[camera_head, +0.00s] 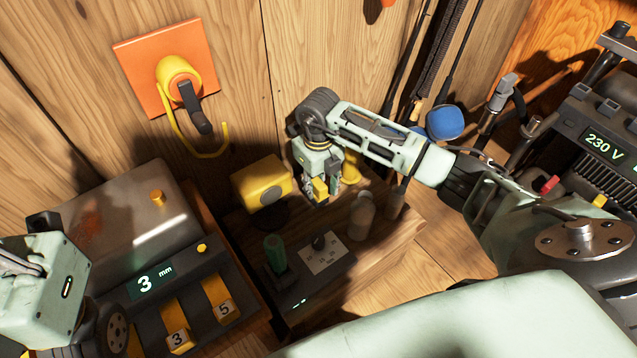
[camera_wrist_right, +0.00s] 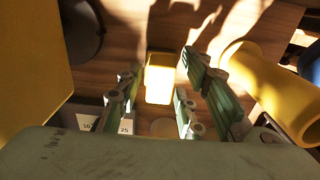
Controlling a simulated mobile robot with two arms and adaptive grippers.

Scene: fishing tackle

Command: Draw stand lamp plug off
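My right gripper (camera_head: 320,190) points down over the wooden shelf at the back. A small yellow block (camera_head: 321,187), which may be the stand lamp plug, shows between its fingertips. In the right wrist view the yellow block (camera_wrist_right: 160,78) is between the open fingers (camera_wrist_right: 160,92), with gaps on both sides. I cannot tell whether it sits in a socket. A yellow box-shaped lamp head (camera_head: 262,184) stands left of the gripper, and its dark round base shows in the wrist view (camera_wrist_right: 82,30). My left gripper's fingers are out of view; only part of that arm shows at lower left.
A yellow cylinder (camera_wrist_right: 268,90) lies close right of the fingers. Small bottles (camera_head: 361,215) stand beside the gripper. A dark panel with a green handle (camera_head: 275,253) is in front. A 3 mm display unit (camera_head: 150,283) is at left, a 230 V device (camera_head: 605,146) at right.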

